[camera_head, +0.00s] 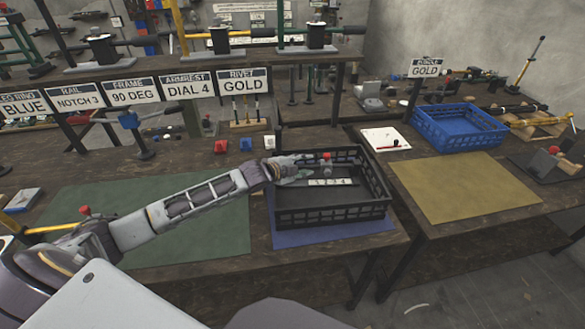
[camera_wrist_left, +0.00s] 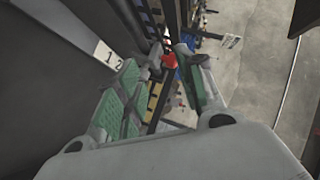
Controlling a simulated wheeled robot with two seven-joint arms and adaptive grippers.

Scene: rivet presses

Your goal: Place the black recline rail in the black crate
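The black crate (camera_head: 330,216) stands on a blue mat on the near table. The black recline rail, marked by its white 1-2-3-4 number strip (camera_head: 333,182) and red knob (camera_head: 326,156), is within the crate's outline; its dark body blends with the crate. In the left wrist view part of the strip (camera_wrist_left: 108,54) shows at left and the red knob (camera_wrist_left: 168,62) shows beyond the fingers. My left gripper (camera_head: 308,170) is over the crate beside the rail. Its green-padded fingers (camera_wrist_left: 158,92) are apart, with no rail visibly clamped between them. My right gripper is not in view.
A blue crate (camera_head: 460,138) and a yellow mat (camera_head: 462,190) are on the table to the right. A green mat (camera_head: 150,215) lies under my left arm. A shelf with label signs (camera_head: 130,92) runs behind.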

